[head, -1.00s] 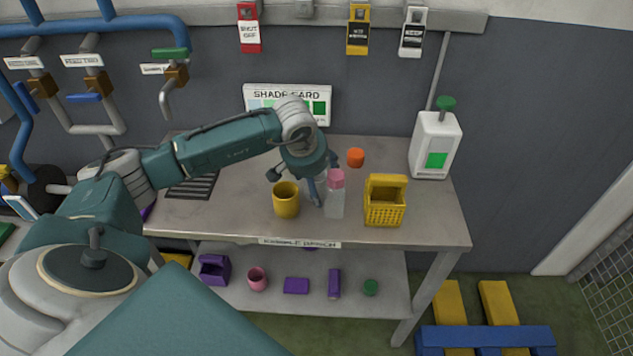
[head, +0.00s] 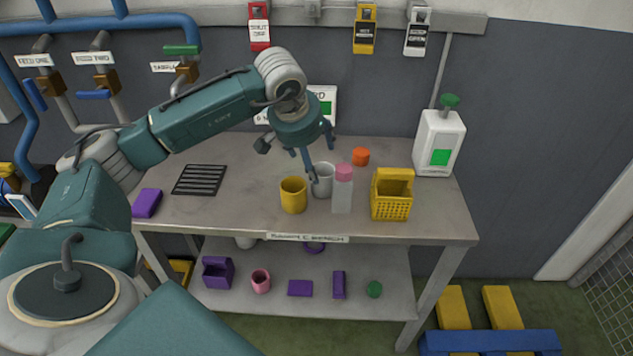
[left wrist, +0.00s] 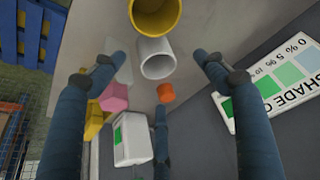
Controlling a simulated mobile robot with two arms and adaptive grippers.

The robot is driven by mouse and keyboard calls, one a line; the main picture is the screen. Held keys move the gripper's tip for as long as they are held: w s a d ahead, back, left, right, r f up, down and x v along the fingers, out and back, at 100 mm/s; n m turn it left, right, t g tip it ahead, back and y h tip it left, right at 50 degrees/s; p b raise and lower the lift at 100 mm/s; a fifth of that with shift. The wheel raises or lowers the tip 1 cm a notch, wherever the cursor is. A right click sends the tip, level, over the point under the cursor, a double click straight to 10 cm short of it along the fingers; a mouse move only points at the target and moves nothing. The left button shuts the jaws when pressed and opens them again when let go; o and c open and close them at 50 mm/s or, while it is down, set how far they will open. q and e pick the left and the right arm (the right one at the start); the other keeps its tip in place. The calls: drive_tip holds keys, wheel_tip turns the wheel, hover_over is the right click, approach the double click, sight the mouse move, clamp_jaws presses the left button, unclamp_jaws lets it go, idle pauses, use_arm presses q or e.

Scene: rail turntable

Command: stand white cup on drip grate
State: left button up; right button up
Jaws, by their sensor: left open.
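The white cup (head: 322,182) stands upright on the bench between the yellow cup and the pink-capped bottle. The white cup also shows in the left wrist view (left wrist: 156,58), mouth toward the camera. My left gripper (head: 310,172) is open above and just behind the white cup; one finger overlaps the cup's rim in the head view. In the left wrist view the open fingers (left wrist: 160,75) spread on both sides of the cup, and I see no grip on it. The dark slatted drip grate (head: 199,180) lies bare at the bench's left. My right gripper is not in view.
The yellow cup (head: 293,195) is close on the white cup's left, the pink-capped bottle (head: 342,193) close on its right. An orange object (head: 360,156), yellow basket (head: 391,206) and white jug (head: 439,143) stand further right. The bench (head: 240,212) is clear between grate and yellow cup.

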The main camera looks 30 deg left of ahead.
sight(323, 175)
use_arm(q)
drive_tip(key=x, duration=0.2)
drive_tip(key=w+x, duration=0.1)
drive_tip(key=x, duration=0.2)
drive_tip(key=shift+w+d+f+p, duration=0.1)
drive_tip(key=shift+w+d+p, duration=0.05)
drive_tip(key=shift+p, duration=0.2)
drive_tip(key=shift+d+f+p, duration=0.15)
drive_tip(key=shift+f+p, duration=0.6)
drive_tip(key=x, duration=0.3)
drive_tip(key=shift+w+f+p, duration=0.1)
drive_tip(key=shift+p, duration=0.2)
drive_tip(key=shift+f, duration=0.1)
drive_tip(key=shift+c, duration=0.7)
drive_tip(key=c, duration=0.8)
drive_tip(key=shift+c, duration=0.6)
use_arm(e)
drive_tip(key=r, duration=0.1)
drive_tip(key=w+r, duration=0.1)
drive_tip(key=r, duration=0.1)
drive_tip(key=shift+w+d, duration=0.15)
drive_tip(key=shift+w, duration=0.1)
